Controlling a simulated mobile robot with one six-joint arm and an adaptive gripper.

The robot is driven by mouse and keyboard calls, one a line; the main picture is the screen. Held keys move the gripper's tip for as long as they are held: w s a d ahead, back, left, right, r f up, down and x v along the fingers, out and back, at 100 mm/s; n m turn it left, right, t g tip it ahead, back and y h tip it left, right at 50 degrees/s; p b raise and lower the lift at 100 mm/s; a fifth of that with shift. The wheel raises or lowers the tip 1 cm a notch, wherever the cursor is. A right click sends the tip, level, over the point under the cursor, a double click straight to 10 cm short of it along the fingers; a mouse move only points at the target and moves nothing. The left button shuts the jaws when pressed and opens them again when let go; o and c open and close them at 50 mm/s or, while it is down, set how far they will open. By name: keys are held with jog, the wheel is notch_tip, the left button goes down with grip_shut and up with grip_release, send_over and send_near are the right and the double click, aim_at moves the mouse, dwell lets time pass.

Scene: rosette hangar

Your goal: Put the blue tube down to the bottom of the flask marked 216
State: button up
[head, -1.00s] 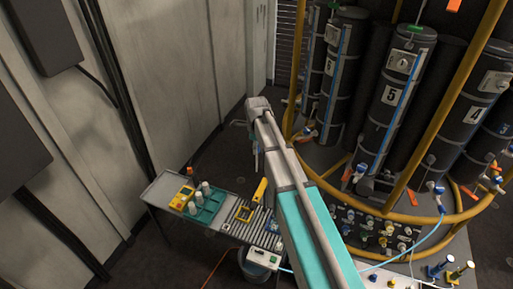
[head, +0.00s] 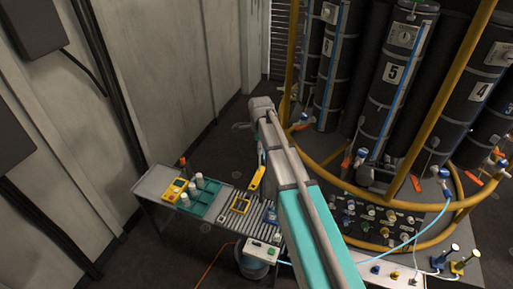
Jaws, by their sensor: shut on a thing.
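My arm reaches from the bottom of the head view up to a bent joint left of the black cylinders. I cannot make out a flask marked 216 or a loose blue tube. Large upright black cylinders (head: 385,105) carry number plates, one reading 5 and one 4. Thin blue lines (head: 402,88) run down their fronts.
A grey side table (head: 158,183) at left holds a teal tray (head: 209,208) with white bottles, a yellow device (head: 176,190) and a roller section. A yellow rail (head: 440,95) surrounds the cylinders. Cables cross the floor.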

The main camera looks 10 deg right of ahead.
jog(key=d+f+n+b, duration=0.3)
jog(key=f+b, duration=0.7)
jog(key=f, duration=0.1)
jog(key=d+f+n+b, duration=0.3)
jog(key=d+f+b, duration=0.1)
jog(key=f+b, duration=0.6)
jog(key=shift+s+f+b, duration=0.3)
jog(key=shift+f+b, duration=0.05)
jog(key=shift+f, duration=0.1)
jog(key=shift+f, duration=0.15)
jog(key=shift+f+b, duration=1.55)
jog(key=shift+b, duration=0.2)
jog(key=shift+f+b, duration=0.75)
jog(key=shift+f, duration=0.05)
jog(key=shift+f+b, duration=2.35)
jog(key=shift+b, duration=0.05)
jog(key=shift+f+b, duration=0.3)
